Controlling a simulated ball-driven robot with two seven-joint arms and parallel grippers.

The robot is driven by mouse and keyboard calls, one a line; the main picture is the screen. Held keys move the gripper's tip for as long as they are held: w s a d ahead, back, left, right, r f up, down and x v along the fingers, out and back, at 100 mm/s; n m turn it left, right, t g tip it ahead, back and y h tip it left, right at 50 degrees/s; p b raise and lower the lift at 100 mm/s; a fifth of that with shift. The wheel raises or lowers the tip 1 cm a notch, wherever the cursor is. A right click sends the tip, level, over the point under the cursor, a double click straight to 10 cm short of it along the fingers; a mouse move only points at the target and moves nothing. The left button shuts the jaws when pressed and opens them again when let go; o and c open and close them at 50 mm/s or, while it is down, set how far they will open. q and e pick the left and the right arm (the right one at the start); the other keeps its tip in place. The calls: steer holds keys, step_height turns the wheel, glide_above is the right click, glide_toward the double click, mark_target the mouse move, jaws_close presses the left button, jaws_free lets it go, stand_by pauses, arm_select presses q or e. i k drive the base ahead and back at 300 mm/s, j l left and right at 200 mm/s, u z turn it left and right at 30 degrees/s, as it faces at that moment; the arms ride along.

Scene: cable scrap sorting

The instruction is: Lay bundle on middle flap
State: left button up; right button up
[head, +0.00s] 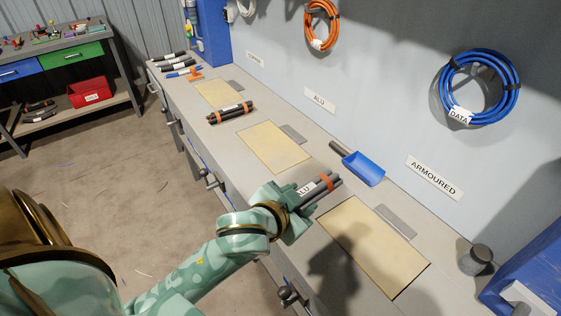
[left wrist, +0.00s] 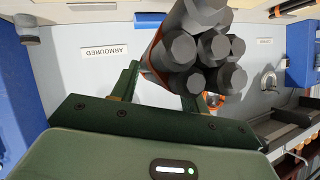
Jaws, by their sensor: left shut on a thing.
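My left gripper (head: 301,203) is shut on a bundle of grey cable pieces (head: 329,183) with an orange band and a white tag that seems to read ALU. It holds the bundle over the bench, between the middle and nearest flaps. In the left wrist view the bundle's grey cut ends (left wrist: 200,48) stick up between the green fingers (left wrist: 165,92). The middle flap (head: 272,148) is a bare tan panel in the bench top, with a grey plate at its far edge. My right gripper is not in view.
The nearest flap (head: 372,248) and far flap (head: 219,94) are bare. A dark banded bundle (head: 230,112) lies between the far and middle flaps. A blue scoop (head: 363,168) lies near the wall, beyond my gripper. More cable pieces (head: 178,62) lie at the far end.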

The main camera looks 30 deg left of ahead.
mark_target(272, 144)
steer(key=j+z, duration=0.2)
steer(key=z, duration=0.3)
steer(key=j+z, duration=0.25)
steer(key=z, duration=0.25)
steer(key=j+z, duration=0.15)
steer(key=j, duration=0.25)
steer(key=k+j+z, duration=0.15)
steer(key=j, duration=0.25)
steer(key=j+z, duration=0.1)
steer(key=j, duration=0.3)
steer(key=k+j+z, duration=0.15)
steer(key=j, duration=0.25)
steer(key=j+z, duration=0.15)
steer(key=j, duration=0.25)
steer(key=k+j+z, duration=0.15)
steer(key=j, duration=0.25)
steer(key=k+j, duration=0.15)
steer(key=j, duration=0.2)
steer(key=k+j, duration=0.1)
steer(key=j, duration=0.25)
steer(key=k+j, duration=0.15)
steer(key=j, duration=0.15)
steer(key=k+j, duration=0.15)
steer(key=j, duration=0.2)
steer(key=k+j, duration=0.15)
steer(key=j, duration=0.2)
